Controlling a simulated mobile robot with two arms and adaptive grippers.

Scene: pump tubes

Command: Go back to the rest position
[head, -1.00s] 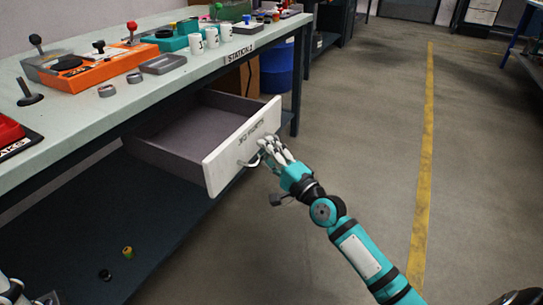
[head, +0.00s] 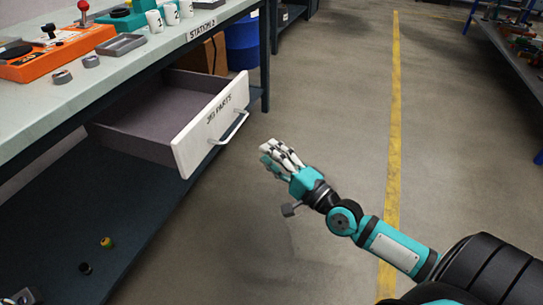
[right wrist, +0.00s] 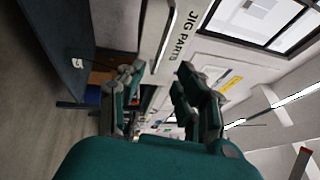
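My right gripper (head: 280,158) hangs over the open floor, to the right of the drawer and clear of its handle. In the right wrist view its fingers (right wrist: 160,88) stand apart with nothing between them. The white-fronted drawer (head: 212,122), labelled "JIG PARTS", is pulled out from under the bench, and its visible inside looks empty. Its handle (head: 229,128) is free. The drawer's label also shows beyond the fingers in the right wrist view. A small part of my left gripper (head: 22,297) shows at the bottom left corner; its fingers cannot be made out.
The bench (head: 60,103) at left carries an orange box (head: 55,58), a grey tray (head: 120,45) and numbered white cups (head: 170,14). A blue barrel (head: 241,42) stands behind the drawer. Free floor with a yellow line (head: 394,130) lies to the right. Another table edges the far right.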

